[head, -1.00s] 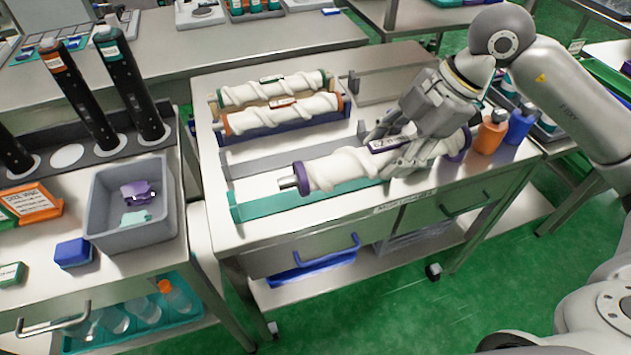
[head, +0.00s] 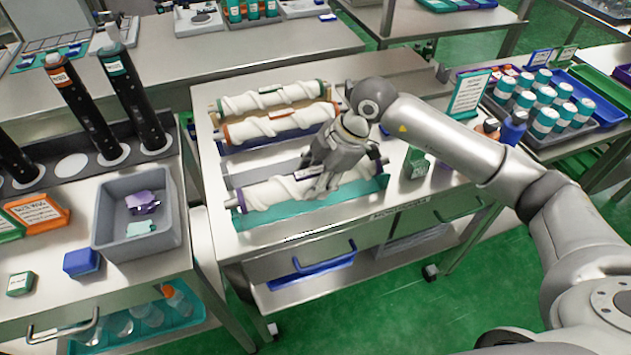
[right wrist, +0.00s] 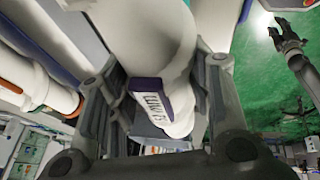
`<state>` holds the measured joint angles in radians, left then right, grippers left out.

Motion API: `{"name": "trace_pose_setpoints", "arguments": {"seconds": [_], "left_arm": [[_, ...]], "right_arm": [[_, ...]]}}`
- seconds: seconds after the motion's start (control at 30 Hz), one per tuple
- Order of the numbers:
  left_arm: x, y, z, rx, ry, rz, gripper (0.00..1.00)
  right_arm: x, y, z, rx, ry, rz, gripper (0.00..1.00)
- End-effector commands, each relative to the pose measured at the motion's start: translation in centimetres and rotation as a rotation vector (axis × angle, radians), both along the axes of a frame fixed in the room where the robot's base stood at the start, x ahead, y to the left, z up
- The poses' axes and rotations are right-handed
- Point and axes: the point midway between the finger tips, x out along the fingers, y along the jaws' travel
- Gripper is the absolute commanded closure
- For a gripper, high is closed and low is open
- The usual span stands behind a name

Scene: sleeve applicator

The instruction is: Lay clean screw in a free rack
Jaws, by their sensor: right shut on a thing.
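The white screw with purple collars (head: 268,194) lies lengthwise along the front teal rack (head: 290,218), at or just above it; I cannot tell whether it touches. My right gripper (head: 318,181) is shut around its middle, beside its label. The right wrist view shows the purple-edged label (right wrist: 153,98) between the fingers. A grey rack (head: 240,175) behind is empty. Farther back, a screw with orange collars (head: 270,124) lies in a blue rack and one with green collars (head: 255,100) in a beige rack. My left gripper (right wrist: 289,32) appears open in the right wrist view, away from the screws.
A grey bin (head: 112,235) with purple and teal pieces stands on the left bench. Dark upright cylinders (head: 130,85) stand behind it. A green box (head: 415,163), a blue bottle (head: 513,128) and a tray of teal-labelled jars (head: 545,118) are to the right.

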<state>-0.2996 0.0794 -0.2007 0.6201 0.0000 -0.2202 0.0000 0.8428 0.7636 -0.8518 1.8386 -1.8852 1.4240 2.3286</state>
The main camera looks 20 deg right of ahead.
Motion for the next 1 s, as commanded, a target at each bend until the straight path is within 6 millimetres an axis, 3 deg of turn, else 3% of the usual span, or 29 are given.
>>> {"name": "trace_pose_setpoints", "arguments": {"seconds": [0.17,0.4,0.43,0.57,1.0], "left_arm": [[0.0,0.1,0.9,0.001,0.001,0.0,0.6],[0.0,0.1,0.8,0.002,0.001,0.0,0.6],[0.0,0.1,0.8,0.002,0.001,0.0,0.6],[0.0,0.1,0.8,0.002,0.001,0.0,0.6],[0.0,0.1,0.6,0.002,0.001,0.001,0.6]], "right_arm": [[0.0,-0.2,-1.8,-0.002,0.001,-0.002,0.99],[0.0,-0.2,-2.1,-0.003,-0.001,-0.002,0.99],[-0.1,-0.3,-2.3,-0.005,0.004,-0.003,0.49],[-0.1,-0.3,-2.3,-0.005,0.003,-0.002,0.33],[-0.2,-0.6,-1.6,-0.003,0.001,-0.002,0.32]]}}
